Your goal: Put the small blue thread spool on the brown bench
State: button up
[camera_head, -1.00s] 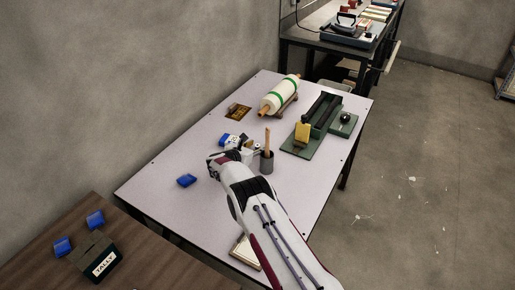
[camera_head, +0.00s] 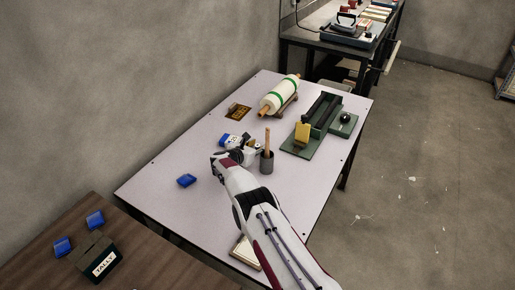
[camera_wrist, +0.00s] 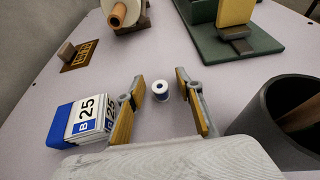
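In the wrist view a small spool (camera_wrist: 160,90), white with a blue tint and a dark centre, stands on the pale table between and slightly beyond the fingertips of my gripper (camera_wrist: 165,86). My gripper is open, with a finger on either side of the spool and a visible gap to each. In the head view my gripper (camera_head: 256,148) is low over the table's middle, and I cannot make out the spool there. The brown bench (camera_head: 150,262) is at the lower left of the head view.
A blue-and-white card block (camera_wrist: 85,120) marked 25 is close left of my gripper. A dark pencil cup (camera_wrist: 275,122) is close right. A green stand (camera_head: 318,125) and a roll (camera_head: 280,94) are farther back. A TALLY box (camera_head: 100,258) and blue pieces occupy the bench.

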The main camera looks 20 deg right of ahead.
jog(key=c, duration=0.9)
jog(key=shift+o, duration=0.2)
jog(key=shift+r, duration=0.2)
notch_tip(320, 180, up, 10)
jog(key=shift+f, duration=0.2)
dwell(0.6)
dwell(0.4)
